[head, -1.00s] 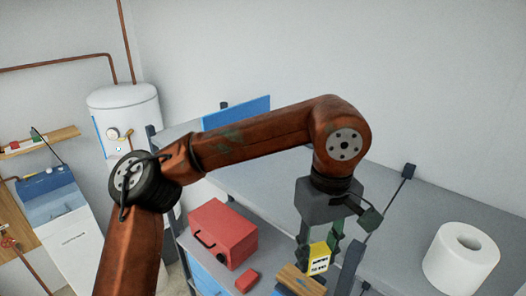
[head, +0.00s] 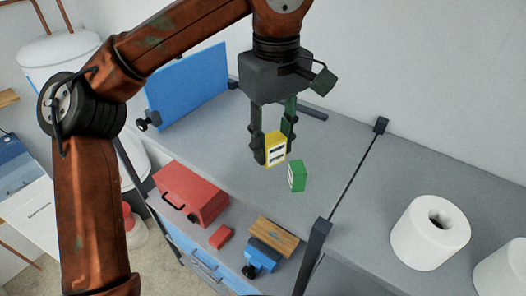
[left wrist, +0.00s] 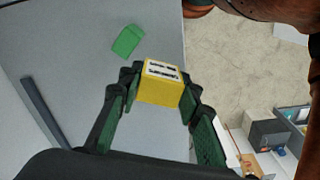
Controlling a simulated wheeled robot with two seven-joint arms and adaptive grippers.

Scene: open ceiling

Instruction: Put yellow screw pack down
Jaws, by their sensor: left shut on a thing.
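The yellow screw pack (head: 276,148) is a small yellow box with a dark and white label. My left gripper (head: 272,142) is shut on it, with one finger on each side, over the grey shelf top (head: 345,150). I cannot tell whether the pack touches the shelf. The left wrist view also shows the yellow screw pack (left wrist: 160,88) between the fingertips (left wrist: 159,86). A green pack (head: 297,176) stands on the shelf just right of the yellow one, apart from it. My right gripper is not in view.
White paper rolls (head: 430,233) stand at the right. A dark post (head: 312,255) rises at the front edge. Shelf room behind the packs is clear.

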